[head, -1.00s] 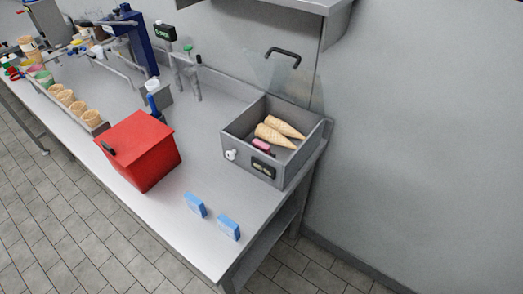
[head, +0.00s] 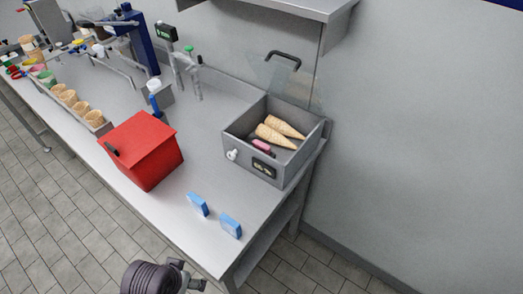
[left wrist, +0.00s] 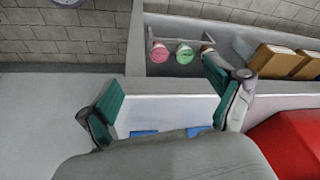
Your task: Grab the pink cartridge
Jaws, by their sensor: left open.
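The pink cartridge (head: 261,145) lies inside the open grey box (head: 237,168) at the right end of the bench, in front of two waffle cones (head: 274,136). It is small and partly shadowed by the box wall. My left gripper (left wrist: 163,80) is open in the left wrist view, its green-padded fingers wide apart with nothing held between them. In the head view a dark part of my arm shows at the bottom, in front of the bench and well away from the cartridge. My right gripper is not in view.
A red box (head: 150,165) stands left of the grey box. Two blue blocks (head: 198,204) (head: 230,226) stand near the front right edge. A clear raised lid (head: 290,72) with a black handle is behind the grey box. A shelf (head: 290,8) hangs above.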

